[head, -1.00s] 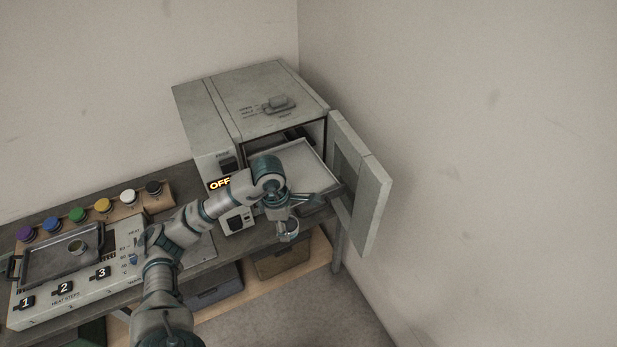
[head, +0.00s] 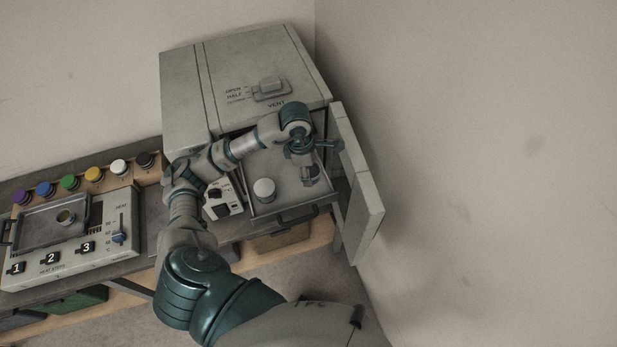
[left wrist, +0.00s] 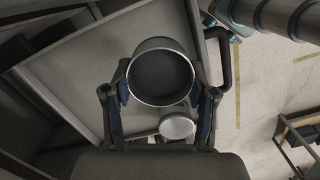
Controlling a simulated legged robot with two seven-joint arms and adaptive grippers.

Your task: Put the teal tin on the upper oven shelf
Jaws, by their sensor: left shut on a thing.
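My left gripper (head: 308,166) hangs over the pulled-out oven shelf (head: 284,212), near its right side. It is shut on a small tin (head: 310,176). In the left wrist view the held tin (left wrist: 162,72) is round and open, with a grey rim and a dark inside, one finger on each side. Another tin with a pale lid (head: 264,189) stands upright on the shelf, left of the gripper. I cannot tell which shelf level this is. My right gripper is not in view.
The oven (head: 245,85) has its door (head: 358,190) open on the right, close beside my gripper. The shelf has a dark front handle (head: 298,215). A heater panel with a grey tray (head: 40,232) and several coloured knobs stand to the left.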

